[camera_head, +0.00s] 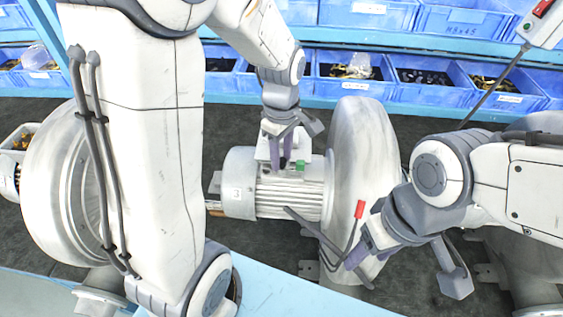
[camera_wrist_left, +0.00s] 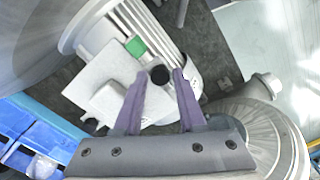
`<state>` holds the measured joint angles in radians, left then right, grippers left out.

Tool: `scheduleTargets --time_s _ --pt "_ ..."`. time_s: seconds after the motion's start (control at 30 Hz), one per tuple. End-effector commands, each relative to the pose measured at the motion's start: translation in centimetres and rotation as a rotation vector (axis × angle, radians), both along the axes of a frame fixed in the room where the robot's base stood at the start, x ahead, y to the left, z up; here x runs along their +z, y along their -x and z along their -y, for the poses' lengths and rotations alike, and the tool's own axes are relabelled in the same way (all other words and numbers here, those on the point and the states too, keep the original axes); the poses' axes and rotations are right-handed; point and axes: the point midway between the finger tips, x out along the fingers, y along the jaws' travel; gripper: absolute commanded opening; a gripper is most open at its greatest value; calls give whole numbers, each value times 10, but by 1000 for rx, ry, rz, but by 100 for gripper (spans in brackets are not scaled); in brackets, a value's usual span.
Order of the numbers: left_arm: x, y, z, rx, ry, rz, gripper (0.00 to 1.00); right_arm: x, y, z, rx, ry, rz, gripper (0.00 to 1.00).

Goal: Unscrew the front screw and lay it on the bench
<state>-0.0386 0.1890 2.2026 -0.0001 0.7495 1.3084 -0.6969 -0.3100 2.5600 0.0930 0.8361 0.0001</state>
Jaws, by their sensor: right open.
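The blower's motor (camera_head: 290,195) lies on the bench with a white terminal box (camera_head: 270,150) on top. My left gripper (camera_head: 281,165) points down at this box. In the left wrist view, a black round screw head (camera_wrist_left: 160,75) sits between the purple fingertips of the left gripper (camera_wrist_left: 160,80). The fingers are close on both sides of it; thin gaps seem to show, and I cannot tell whether they touch it. A green block (camera_wrist_left: 135,46) is beside it on the box. My right gripper (camera_head: 405,270) is wide open and empty, in front of the blower housing (camera_head: 357,130).
A red-tipped dark rod (camera_head: 360,209) stands close to my right gripper. Blue bins (camera_head: 350,88) with small parts line the back. Another blower housing (camera_head: 60,190) is at the left, partly behind my arm. Dark bench surface (camera_head: 400,290) shows at the front.

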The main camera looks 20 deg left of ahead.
Motion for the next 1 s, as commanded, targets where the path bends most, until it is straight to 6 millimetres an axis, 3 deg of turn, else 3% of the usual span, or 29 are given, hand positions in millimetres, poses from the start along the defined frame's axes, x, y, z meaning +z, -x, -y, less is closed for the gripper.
scheduleTargets --time_s 1.0 --pt "-1 1 0 -1608 0 -1 40 0 0 0 0 0 0 61"
